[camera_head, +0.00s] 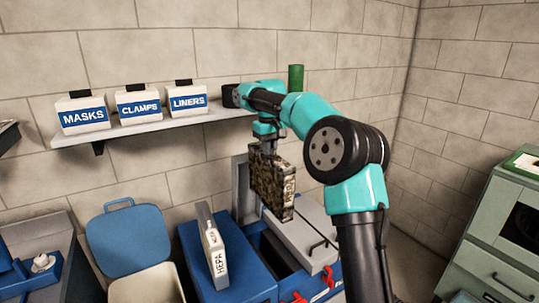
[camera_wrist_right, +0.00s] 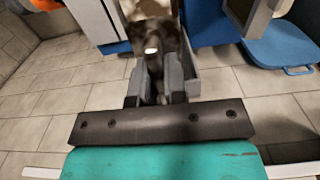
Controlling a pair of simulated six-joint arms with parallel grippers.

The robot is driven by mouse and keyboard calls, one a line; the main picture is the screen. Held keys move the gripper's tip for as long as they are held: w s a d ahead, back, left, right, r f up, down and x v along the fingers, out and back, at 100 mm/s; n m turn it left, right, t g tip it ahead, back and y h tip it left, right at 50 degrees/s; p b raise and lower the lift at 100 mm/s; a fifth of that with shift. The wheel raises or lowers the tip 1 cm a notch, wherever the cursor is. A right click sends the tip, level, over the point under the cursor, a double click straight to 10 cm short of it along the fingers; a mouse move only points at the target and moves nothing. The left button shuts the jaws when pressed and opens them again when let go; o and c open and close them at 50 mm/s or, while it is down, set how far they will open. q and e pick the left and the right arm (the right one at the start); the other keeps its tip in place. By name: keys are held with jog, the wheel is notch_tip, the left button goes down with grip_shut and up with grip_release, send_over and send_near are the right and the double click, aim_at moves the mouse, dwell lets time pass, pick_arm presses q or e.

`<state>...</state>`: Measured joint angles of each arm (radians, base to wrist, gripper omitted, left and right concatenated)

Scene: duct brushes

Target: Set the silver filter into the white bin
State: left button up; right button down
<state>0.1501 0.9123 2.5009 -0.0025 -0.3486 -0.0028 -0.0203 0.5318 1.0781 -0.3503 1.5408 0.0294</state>
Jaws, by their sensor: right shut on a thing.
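A boxy filter (camera_head: 270,182) with dark, brown-speckled faces hangs upright from my right gripper (camera_head: 267,143), which is shut on its top edge. Its surface looks grimy rather than silver. In the right wrist view the filter (camera_wrist_right: 155,36) is blurred between the fingers of the right gripper (camera_wrist_right: 154,80). The white bin (camera_head: 146,286) stands low at the left with its blue lid (camera_head: 132,240) tipped up behind it. The filter is above and to the right of the bin, apart from it. My left gripper is out of view.
A white HEPA filter (camera_head: 214,248) stands on a blue housing (camera_head: 190,262) between the bin and the held filter. A grey panel (camera_head: 312,240) lies at the housing's right. A wall shelf (camera_head: 150,127) holds several labelled boxes. A green cabinet (camera_head: 500,235) stands far right.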

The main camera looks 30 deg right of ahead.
jog(key=shift+r, duration=2.5)
